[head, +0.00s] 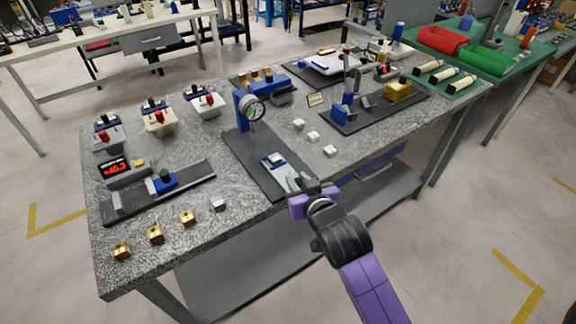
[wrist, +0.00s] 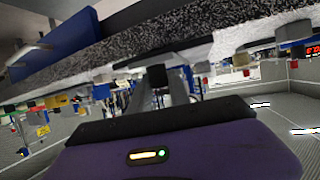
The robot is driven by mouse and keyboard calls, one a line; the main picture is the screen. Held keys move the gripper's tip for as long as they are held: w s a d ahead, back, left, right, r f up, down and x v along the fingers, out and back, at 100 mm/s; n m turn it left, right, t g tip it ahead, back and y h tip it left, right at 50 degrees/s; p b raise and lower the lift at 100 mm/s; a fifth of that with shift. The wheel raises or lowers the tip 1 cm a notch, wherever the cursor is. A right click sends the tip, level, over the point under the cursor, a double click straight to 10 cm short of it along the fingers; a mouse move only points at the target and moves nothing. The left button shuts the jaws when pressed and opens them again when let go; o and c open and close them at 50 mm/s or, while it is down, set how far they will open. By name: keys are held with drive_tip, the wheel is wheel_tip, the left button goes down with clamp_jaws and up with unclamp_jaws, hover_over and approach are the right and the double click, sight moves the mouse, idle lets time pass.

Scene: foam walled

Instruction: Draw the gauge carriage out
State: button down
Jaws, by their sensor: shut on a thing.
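The gauge stand has a round white dial (head: 254,112) on a blue post, at the rear of a dark base plate (head: 237,141). My gripper (head: 304,186) is at that front end, near the table's front edge. It is shut on a small dark part, seemingly the carriage's handle (wrist: 157,75); the jaws hide most of it. The wrist view is upside down.
Three white blocks (head: 313,136) stand to the right of the plate. A dark rail with a blue slide (head: 165,182), a red-digit display (head: 114,168) and brass blocks (head: 155,234) are to the left. Free floor lies in front of the table.

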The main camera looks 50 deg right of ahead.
drive_tip(key=shift+s+a, duration=0.15)
drive_tip(key=shift+s, duration=0.5)
drive_tip(key=c, duration=1.2)
unclamp_jaws()
drive_tip(key=v, duration=0.7)
drive_tip(key=shift+s+a, duration=0.25)
drive_tip(key=shift+s, duration=0.1)
drive_tip(key=shift+r, duration=0.15)
